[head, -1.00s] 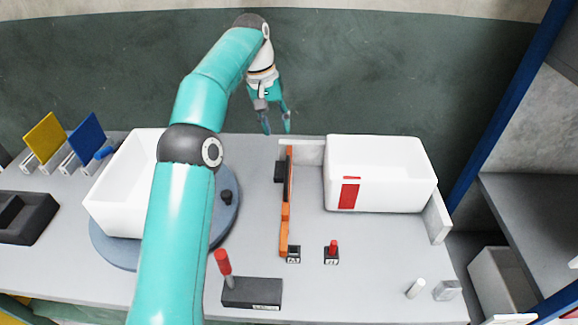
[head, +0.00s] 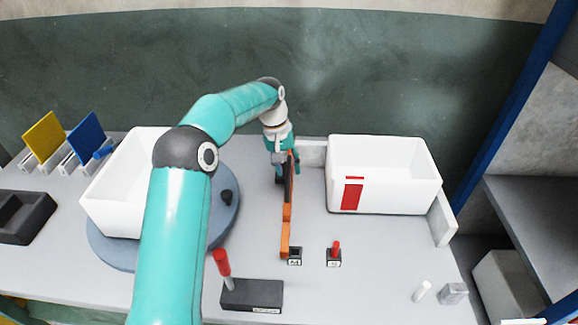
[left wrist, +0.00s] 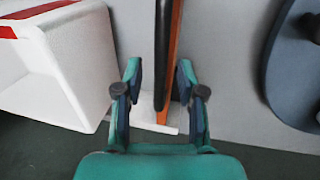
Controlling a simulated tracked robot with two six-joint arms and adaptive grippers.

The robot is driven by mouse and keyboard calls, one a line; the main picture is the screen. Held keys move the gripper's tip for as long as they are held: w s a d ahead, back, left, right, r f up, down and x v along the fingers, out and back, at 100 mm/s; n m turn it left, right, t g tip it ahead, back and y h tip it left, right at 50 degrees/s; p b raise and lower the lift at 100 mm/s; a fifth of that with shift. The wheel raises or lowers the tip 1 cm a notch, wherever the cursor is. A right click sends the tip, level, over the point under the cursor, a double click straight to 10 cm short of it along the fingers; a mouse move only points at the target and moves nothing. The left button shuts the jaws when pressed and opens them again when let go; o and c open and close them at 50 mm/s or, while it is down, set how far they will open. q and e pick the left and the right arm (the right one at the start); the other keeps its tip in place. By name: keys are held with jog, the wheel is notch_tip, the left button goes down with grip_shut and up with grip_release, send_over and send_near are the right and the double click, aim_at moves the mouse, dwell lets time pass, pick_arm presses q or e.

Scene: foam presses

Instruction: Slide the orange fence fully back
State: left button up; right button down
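The orange fence (head: 286,228) stands on the grey table, running from the back edge toward the front, left of a white bin (head: 382,160). My left gripper (head: 283,170) is at the fence's back end, coming from above and behind. In the left wrist view, my left gripper (left wrist: 158,80) is open, with one finger on each side of the fence. The orange strip (left wrist: 174,45) and the dark part beside it pass between the fingers, with gaps visible. In the head view the fence's far end is partly hidden by the gripper. My right gripper is not in view.
A white box (head: 108,198) stands on a blue-grey disc (head: 226,218) at left, partly behind my arm. A red-handled lever (head: 222,263) on a dark block and a small red switch (head: 335,250) are near the front. The table just right of the fence is clear.

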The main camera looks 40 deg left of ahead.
pick_arm(q)
grip_shut()
dwell(0.3)
jog(key=s+a, duration=0.1)
jog(key=a, duration=0.2)
jog(key=s+a, duration=0.1)
jog(key=shift+s+a+r, duration=0.1)
jog(key=shift+s+a, duration=0.25)
grip_release()
jog(key=shift+d, duration=0.1)
